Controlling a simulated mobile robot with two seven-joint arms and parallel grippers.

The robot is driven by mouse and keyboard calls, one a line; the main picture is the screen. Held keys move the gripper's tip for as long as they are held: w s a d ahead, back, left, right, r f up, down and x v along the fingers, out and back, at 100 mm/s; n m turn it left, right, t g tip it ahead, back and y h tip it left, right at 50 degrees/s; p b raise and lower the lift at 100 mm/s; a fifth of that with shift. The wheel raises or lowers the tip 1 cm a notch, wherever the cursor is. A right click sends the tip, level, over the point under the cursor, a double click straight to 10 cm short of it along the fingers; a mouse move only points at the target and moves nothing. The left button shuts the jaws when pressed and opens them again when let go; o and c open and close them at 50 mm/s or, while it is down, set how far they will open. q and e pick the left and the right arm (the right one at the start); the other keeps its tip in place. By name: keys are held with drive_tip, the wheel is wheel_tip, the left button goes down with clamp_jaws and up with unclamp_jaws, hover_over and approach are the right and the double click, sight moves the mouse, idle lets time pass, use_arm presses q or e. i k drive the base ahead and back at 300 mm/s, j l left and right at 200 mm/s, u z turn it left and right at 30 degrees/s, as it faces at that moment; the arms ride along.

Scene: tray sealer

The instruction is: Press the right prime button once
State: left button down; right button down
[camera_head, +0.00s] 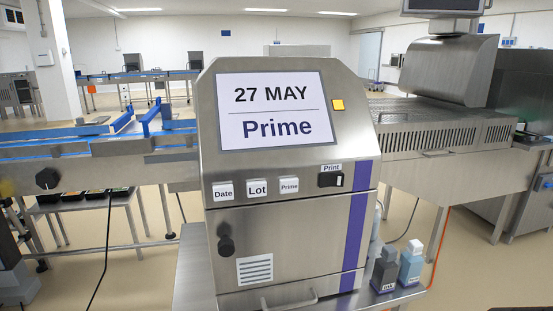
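A steel printer unit (285,215) stands in the middle of the view, facing me. Its screen (275,110) reads "27 MAY" above "Prime". Below the screen is a row of three white buttons: a Date button (223,191), a Lot button (257,188) and a Prime button (289,186), the rightmost of the three. Only this one button labelled Prime shows on the panel. A black Print switch (330,180) sits to its right. Nothing covers the buttons. Neither of my grippers is in view.
A dark knob (226,245) and a handle are on the unit's lower front. Two small bottles (411,262) stand at its right on the steel stand. Conveyors flank the unit. The space before the buttons is clear.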

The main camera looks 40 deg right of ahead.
sight(289, 185)
drive_tip(key=z, duration=2.15)
